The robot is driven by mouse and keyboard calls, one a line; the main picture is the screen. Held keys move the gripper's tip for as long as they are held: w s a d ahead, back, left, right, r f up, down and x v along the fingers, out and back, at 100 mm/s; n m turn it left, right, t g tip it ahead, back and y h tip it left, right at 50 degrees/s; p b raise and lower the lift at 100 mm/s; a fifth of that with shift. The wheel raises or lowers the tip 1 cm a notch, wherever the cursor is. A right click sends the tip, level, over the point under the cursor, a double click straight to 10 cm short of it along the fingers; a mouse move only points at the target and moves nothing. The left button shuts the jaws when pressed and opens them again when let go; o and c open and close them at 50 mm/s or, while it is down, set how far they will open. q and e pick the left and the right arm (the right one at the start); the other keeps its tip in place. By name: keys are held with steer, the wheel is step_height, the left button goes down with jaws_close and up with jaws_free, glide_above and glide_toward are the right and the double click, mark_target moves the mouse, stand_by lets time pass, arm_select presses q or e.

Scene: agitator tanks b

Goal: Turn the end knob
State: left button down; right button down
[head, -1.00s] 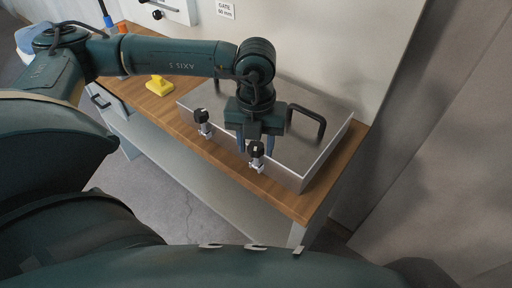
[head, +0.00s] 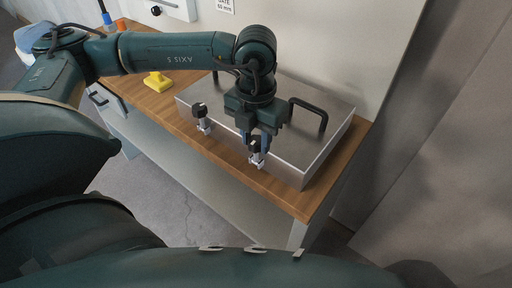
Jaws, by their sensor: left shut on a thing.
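The metal tank box (head: 318,160) sits on the wooden bench, with two black knobs on silver stems along its front side. The end knob (head: 254,146) is the right-hand one, near the box's front corner. The other knob (head: 200,110) stands to its left, clear of my gripper. My left gripper (head: 260,142) points down over the end knob and is shut on it. The fingers partly hide behind the knob, so their exact contact is hard to see. My right gripper is not in view.
Black bar handles (head: 309,109) rise from the box top, one close right of my gripper. A yellow object (head: 157,82) lies on the wooden bench (head: 285,198) further left. A wall stands close behind the box. The bench front strip is mostly clear.

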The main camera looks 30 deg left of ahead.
arm_select(q)
steer(key=m+b, duration=0.1)
steer(key=m, duration=0.1)
steer(key=shift+f+m, duration=0.15)
steer(key=shift+m, duration=0.55)
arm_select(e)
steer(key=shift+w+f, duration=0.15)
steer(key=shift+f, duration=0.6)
